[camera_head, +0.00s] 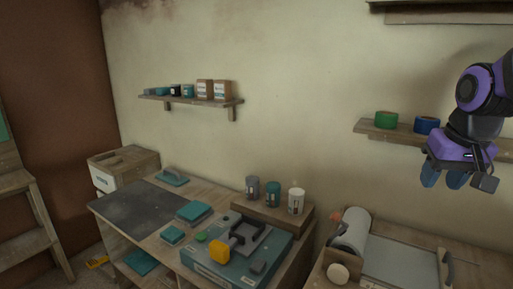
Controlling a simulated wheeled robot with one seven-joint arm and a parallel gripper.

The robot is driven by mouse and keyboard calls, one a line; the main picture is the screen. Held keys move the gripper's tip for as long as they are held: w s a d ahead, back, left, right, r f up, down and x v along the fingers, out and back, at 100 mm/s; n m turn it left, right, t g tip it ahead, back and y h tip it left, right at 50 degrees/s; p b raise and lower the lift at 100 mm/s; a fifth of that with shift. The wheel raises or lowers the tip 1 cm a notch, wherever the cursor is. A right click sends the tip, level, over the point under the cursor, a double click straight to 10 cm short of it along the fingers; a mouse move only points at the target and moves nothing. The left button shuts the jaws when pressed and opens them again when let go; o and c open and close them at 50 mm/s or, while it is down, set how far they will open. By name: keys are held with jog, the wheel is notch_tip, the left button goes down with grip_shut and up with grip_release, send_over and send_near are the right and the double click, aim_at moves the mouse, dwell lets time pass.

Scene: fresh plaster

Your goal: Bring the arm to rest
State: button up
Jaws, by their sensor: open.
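My gripper (443,178) is at the upper right of the head view, at the end of my purple and black arm. It hangs in the air in front of the right wall shelf, with its blue fingertips pointing down. Its jaws are open, and I see nothing held between them. The arm covers part of the shelf behind it.
The right wall shelf (400,133) holds a green roll (386,119) and a blue roll (427,125) near my gripper. Below stand a bench with a paper roll (349,231) and a workbench with a teal case (220,268) and cups. A ladder (30,240) leans at left.

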jog(key=s+a+r+n+t, duration=0.1)
jog(key=s+a, duration=0.5)
jog(key=s, duration=0.6)
jog(key=shift+a+r+n+t, duration=0.4)
jog(key=shift+r+n, duration=0.3)
